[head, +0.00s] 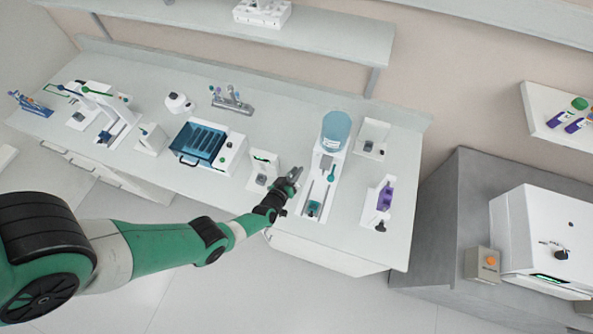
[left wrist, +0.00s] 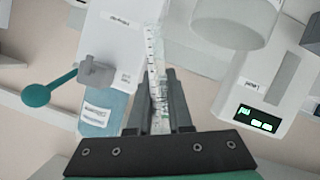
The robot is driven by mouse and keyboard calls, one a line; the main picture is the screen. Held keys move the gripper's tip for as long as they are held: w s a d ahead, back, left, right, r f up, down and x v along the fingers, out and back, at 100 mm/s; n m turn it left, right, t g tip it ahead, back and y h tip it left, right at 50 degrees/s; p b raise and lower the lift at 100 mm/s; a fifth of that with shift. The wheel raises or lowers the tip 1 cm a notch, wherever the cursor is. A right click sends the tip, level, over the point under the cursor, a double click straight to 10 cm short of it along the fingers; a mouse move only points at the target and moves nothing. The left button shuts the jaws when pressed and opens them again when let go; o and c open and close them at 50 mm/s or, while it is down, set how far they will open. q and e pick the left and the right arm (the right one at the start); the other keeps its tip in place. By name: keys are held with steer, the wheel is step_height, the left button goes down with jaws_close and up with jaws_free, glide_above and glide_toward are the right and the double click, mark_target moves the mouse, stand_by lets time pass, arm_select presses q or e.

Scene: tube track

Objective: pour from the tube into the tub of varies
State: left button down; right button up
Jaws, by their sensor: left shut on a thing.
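My left gripper (head: 284,186) is over the front of the bench, between a small white device with a green display (head: 263,160) and a white stand. In the left wrist view its two fingers (left wrist: 160,100) are shut on a clear graduated tube (left wrist: 153,55). A pale round tub-like vessel (left wrist: 235,20) is at the upper right there, apart from the tube and partly cut off. My right gripper is not in view.
The white stand (head: 333,168) carries a blue translucent vessel (head: 336,128) and a teal-ended lever (left wrist: 38,95). A blue tray unit (head: 203,143) is to the left, and a small device with a purple part (head: 384,196) to the right.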

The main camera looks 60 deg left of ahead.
arm_select(q)
steer(key=w+d+m+g, duration=0.1)
steer(key=w+d+m+g+y, duration=0.1)
steer(key=m, duration=0.1)
steer(key=shift+y, duration=0.3)
